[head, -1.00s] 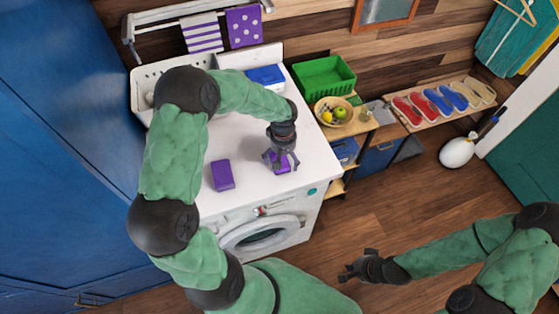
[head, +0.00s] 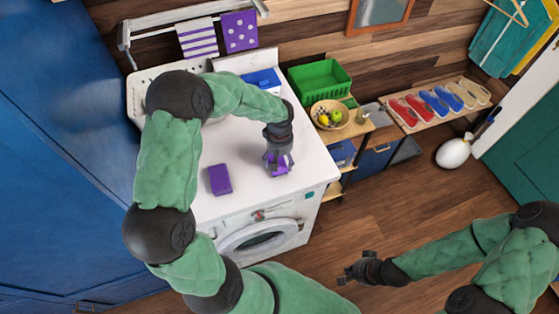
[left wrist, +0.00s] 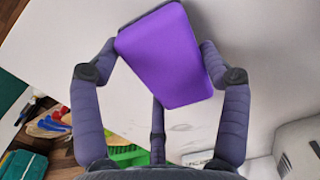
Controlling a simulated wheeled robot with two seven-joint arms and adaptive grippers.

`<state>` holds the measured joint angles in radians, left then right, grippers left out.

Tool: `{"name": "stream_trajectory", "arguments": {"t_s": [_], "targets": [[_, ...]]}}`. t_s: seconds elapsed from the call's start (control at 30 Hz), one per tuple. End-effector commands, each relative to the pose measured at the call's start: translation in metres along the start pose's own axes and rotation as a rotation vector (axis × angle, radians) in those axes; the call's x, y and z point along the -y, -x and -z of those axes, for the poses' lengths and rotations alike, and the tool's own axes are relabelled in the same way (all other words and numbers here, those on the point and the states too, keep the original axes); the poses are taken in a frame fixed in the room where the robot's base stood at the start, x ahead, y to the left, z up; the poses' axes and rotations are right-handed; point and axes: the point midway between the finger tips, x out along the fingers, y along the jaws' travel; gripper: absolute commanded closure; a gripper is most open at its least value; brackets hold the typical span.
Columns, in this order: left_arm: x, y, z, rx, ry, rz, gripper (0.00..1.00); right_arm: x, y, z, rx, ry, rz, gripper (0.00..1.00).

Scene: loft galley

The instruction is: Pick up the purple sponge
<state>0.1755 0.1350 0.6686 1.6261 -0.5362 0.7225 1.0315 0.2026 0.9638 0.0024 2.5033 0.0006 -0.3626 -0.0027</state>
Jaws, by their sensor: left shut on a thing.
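A purple sponge (head: 279,166) is between the fingers of my left gripper (head: 277,161), over the right front part of the white washing machine's top (head: 255,195). In the left wrist view the sponge (left wrist: 172,55) shows a broad purple face and a dark grey side, tilted, with fingers touching it on both sides. My left gripper (left wrist: 160,75) is shut on it. I cannot tell whether it is clear of the top. A second purple block (head: 219,179) lies on the top to the left. My right gripper (head: 358,271) is open and empty, above the wooden floor.
A white basket (head: 142,100) and a blue-and-white box (head: 264,79) stand at the back of the machine top. A green crate (head: 320,82) and a fruit bowl (head: 330,114) stand on the shelf to the right. The front middle of the top is clear.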

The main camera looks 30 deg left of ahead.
Motion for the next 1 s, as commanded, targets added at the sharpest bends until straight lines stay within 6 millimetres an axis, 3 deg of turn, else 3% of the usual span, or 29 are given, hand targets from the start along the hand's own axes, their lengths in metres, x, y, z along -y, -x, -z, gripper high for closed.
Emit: {"name": "stream_trajectory", "arguments": {"t_s": [0.1,0.43,0.7,1.0], "targets": [[0.0,0.02,0.001,-0.003,0.001,-0.002,0.46,0.001,0.003,0.0,0.0,0.0,0.0,1.0],[0.03,0.082,-0.042,-0.004,0.001,-0.004,0.46,0.004,0.011,0.0,0.0,0.0,0.0,1.0],[0.061,0.101,-0.083,-0.001,0.001,-0.001,0.46,0.004,0.012,0.0,0.0,0.0,0.0,1.0],[0.08,0.114,-0.108,-0.001,0.001,-0.001,0.46,0.005,0.014,-0.001,0.0,0.0,0.0,1.0]]}}
